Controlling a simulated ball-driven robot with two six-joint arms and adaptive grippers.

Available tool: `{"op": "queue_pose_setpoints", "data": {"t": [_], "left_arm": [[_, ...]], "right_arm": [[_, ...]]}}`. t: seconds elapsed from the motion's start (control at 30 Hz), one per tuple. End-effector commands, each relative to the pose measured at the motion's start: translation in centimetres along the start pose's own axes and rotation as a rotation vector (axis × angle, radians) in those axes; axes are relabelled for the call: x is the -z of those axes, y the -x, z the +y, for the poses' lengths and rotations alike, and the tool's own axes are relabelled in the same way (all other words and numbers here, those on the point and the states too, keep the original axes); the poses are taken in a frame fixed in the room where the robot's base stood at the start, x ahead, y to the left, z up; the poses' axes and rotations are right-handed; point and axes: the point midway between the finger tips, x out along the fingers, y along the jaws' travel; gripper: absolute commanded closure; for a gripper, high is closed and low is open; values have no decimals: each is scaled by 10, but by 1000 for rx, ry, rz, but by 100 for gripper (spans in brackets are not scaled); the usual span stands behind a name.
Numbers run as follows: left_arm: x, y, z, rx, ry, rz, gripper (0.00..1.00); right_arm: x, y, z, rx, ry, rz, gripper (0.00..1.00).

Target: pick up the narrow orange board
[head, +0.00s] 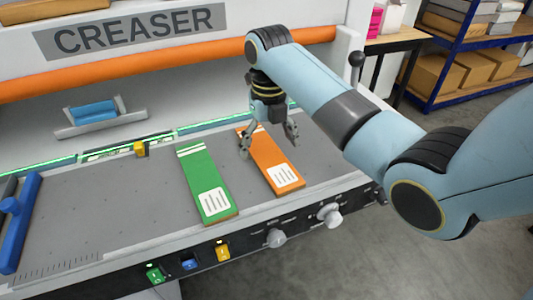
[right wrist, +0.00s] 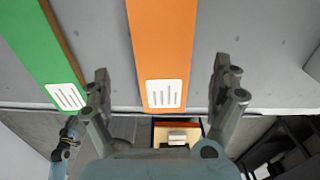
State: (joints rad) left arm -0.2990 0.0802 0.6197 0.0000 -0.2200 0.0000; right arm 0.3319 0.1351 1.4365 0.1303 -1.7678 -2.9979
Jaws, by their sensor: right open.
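The narrow orange board (head: 269,158) lies flat on the grey bed of the creaser, with a white label at its near end and white stripes at its far end. My right gripper (head: 268,148) is over the far part of the board, its fingers apart and empty. In the right wrist view, the orange board (right wrist: 163,45) runs between the two fingers of the right gripper (right wrist: 162,95), with a gap on each side. I cannot tell how high the fingertips are above the bed.
A green board (head: 203,178) lies to the left of the orange one, close to one finger in the wrist view. The creaser's orange bar (head: 150,66) and back wall stand behind. A blue handle (head: 17,222) is at the left. Knobs (head: 329,214) line the front edge.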

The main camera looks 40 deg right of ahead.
Motion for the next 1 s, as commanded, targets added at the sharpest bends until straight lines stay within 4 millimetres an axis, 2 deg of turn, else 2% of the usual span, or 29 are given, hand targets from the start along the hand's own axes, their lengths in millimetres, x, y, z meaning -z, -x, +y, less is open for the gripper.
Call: {"op": "queue_pose_setpoints", "data": {"t": [0.2,0.47,0.57,0.9,0.97,1.0], "left_arm": [[-1,4,0,0,0,-1,100],[-1,4,0,0,0,-2,100],[-1,4,0,0,0,-2,100],[-1,4,0,0,0,-1,100],[-1,4,0,0,0,-1,100],[-1,4,0,0,0,-1,100]], "right_arm": [[1,-30,-3,0,-1,2,6],[1,-35,-3,0,-1,0,6],[1,-34,-3,0,-1,0,16],[1,-34,-3,0,-1,0,61],[1,-34,-3,0,-1,0,68],[0,-34,-3,0,-1,-1,68]]}}
